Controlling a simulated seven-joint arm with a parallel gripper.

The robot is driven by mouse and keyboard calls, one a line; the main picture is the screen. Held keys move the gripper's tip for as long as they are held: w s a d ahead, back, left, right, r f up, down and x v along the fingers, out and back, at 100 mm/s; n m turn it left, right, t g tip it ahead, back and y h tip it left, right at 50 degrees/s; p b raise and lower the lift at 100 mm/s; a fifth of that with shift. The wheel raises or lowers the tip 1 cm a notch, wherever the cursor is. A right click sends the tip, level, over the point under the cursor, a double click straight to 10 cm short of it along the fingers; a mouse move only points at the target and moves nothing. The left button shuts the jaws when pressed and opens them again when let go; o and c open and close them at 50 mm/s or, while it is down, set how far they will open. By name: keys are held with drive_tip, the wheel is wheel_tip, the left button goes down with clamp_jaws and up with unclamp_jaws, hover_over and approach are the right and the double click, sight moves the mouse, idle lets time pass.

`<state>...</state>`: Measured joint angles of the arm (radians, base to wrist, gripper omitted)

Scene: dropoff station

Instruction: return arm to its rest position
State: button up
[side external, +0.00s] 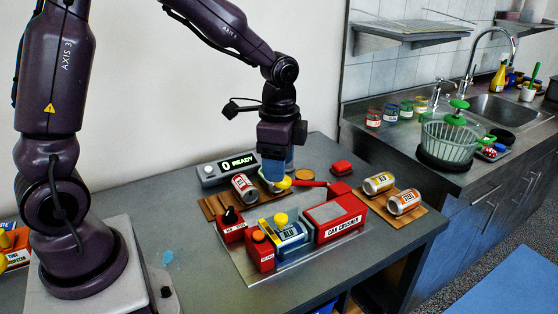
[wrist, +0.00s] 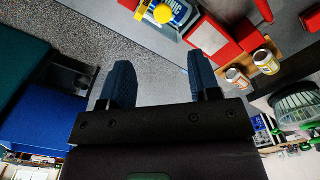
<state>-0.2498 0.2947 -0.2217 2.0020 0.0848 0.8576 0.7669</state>
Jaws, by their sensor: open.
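My gripper (side external: 280,170) hangs from the arm with its blue fingers pointing down, just behind the red can crusher (side external: 338,219) in the side view. In the wrist view the gripper (wrist: 162,78) has its two fingers apart, with nothing between them but grey surface. From the side I cannot tell the exact gap between the fingertips and the things below. The crusher stands on a light plate on the grey table, with a blue-labelled unit with a yellow knob (side external: 281,219) beside it. The knob (wrist: 163,13) shows at the top of the wrist view.
One can (side external: 245,188) lies on the left wooden board. Two cans (side external: 379,183) (side external: 404,202) lie on the right board. A display box (side external: 227,168) reading READY stands behind. The table's front left (side external: 195,285) is mostly clear. A sink counter with a green-lidded basket (side external: 450,139) is at right.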

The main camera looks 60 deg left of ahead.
drive_tip(key=s+d+r+n+t, duration=0.2)
drive_tip(key=s+r+n+t, duration=0.3)
drive_tip(key=s+r+n, duration=0.4)
drive_tip(key=s+r, duration=0.4)
drive_tip(key=s, duration=0.2)
drive_tip(key=shift+s+t, duration=0.3)
drive_tip(key=shift+s, duration=0.1)
